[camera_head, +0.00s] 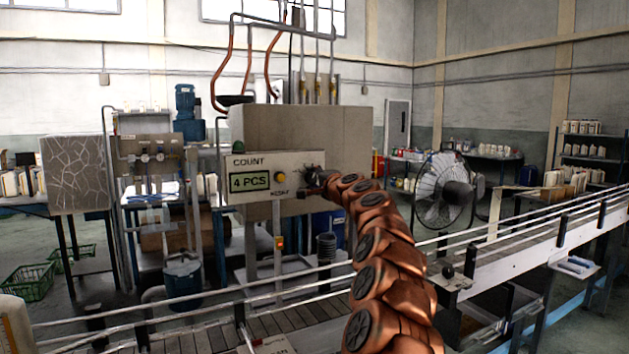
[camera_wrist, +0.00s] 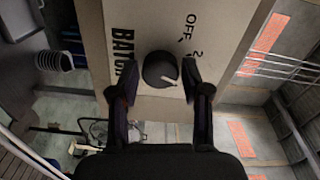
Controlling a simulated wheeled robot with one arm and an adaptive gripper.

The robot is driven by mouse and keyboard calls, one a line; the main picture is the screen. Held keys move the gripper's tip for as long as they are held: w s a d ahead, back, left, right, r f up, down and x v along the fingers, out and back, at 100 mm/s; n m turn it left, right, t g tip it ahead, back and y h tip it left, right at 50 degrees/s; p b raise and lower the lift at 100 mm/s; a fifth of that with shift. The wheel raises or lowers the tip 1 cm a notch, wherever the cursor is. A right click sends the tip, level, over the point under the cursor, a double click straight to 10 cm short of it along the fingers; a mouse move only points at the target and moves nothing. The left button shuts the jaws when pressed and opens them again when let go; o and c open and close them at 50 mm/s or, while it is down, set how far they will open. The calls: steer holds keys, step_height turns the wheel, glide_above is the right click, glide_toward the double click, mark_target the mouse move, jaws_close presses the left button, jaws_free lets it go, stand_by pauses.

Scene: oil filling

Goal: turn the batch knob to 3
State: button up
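The batch knob (camera_wrist: 158,66) is round and dark with a white pointer line, on a beige panel marked BATCH, OFF and 2 in the wrist view. The pointer slants toward the lower right of that view, past the 2 mark toward the right finger. My gripper (camera_wrist: 160,78) is open, with one finger on each side of the knob and small gaps visible. In the head view, my gripper (camera_head: 314,179) is at the right end of the COUNT panel (camera_head: 262,163) and hides the knob. The display (camera_head: 249,182) reads 4 PCS.
A yellow button (camera_head: 281,178) sits between the display and my gripper. A conveyor (camera_head: 500,262) with rails runs along the front. A fan (camera_head: 440,190) stands to the right. A large beige box (camera_head: 300,135) is behind the panel.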

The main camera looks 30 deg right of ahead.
steer(key=shift+o, duration=0.8)
steer(key=shift+s, duration=0.15)
steer(key=s+a, duration=0.1)
steer(key=s, duration=1)
steer(key=shift+s, duration=0.3)
stand_by(0.3)
